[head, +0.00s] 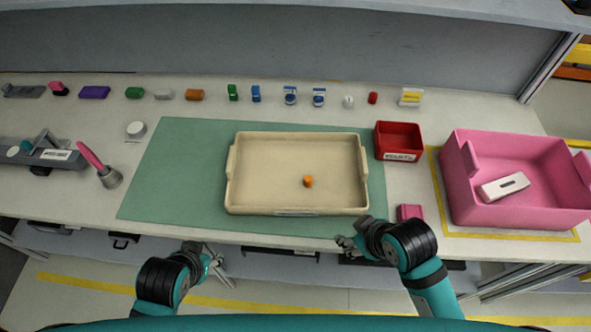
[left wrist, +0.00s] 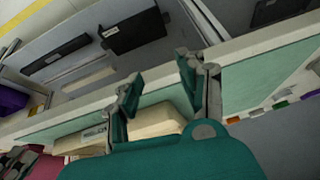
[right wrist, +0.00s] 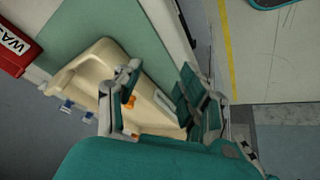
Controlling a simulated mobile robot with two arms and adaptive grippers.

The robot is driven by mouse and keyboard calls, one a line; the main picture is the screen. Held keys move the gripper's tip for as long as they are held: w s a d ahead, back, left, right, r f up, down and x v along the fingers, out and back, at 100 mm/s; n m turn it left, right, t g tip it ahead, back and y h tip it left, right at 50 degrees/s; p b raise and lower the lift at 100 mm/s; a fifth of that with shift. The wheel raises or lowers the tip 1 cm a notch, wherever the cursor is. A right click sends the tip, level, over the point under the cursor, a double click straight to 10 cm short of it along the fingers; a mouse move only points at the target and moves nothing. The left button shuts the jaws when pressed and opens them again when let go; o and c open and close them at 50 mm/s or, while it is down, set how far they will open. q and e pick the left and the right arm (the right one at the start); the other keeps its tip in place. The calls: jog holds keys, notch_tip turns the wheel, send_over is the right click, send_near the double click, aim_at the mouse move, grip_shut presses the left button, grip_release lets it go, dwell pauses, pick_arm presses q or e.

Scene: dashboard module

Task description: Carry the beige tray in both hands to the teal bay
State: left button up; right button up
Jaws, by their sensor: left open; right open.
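The beige tray (head: 246,204) lies flat on a teal-green mat (head: 150,195) on the bench, with a small orange block (head: 308,181) inside. My left gripper (head: 207,254) is open and empty, in front of the bench edge, left of and nearer than the tray. My right gripper (head: 347,241) is open and empty, close to the bench edge just off the tray's near right corner. In the right wrist view the tray (right wrist: 88,72) shows behind the open fingers; in the left wrist view part of it (left wrist: 158,122) shows beyond them. Neither gripper appears to touch the tray.
A red bin (head: 398,139) and a magenta block (head: 410,212) stand right of the mat. A pink tote (head: 470,205) holding a white part sits in a yellow-outlined area. Small coloured parts line the back; a pink-handled tool (head: 92,158) is at left. The mat left of the tray is clear.

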jog(key=w+a+r+n+y, duration=0.2)
jog(key=w+a+r+n, duration=0.4)
jog(key=n, duration=0.3)
pick_arm(q)
jog(key=w+d+r+n+t, duration=0.1)
jog(key=w+d+r+t, duration=0.2)
jog(key=w+r+t, duration=0.5)
notch_tip(320, 180, up, 2)
jog(key=shift+w+n+p, duration=0.35)
jog(key=shift+n, duration=0.05)
pick_arm(e)
notch_tip(320, 180, up, 9)
jog(key=n+h, duration=0.4)
jog(key=n, duration=1.5)
send_over(365, 162)
jog(key=s, duration=0.6)
jog(key=shift+w, duration=0.1)
pick_arm(q)
jog(key=x, duration=1.7)
jog(key=shift+w+d+f, duration=0.1)
jog(key=shift+w+f, duration=0.1)
pick_arm(e)
jog(key=x, duration=1.7)
jog(key=shift+d+f, duration=0.25)
jog(key=shift+f, duration=0.05)
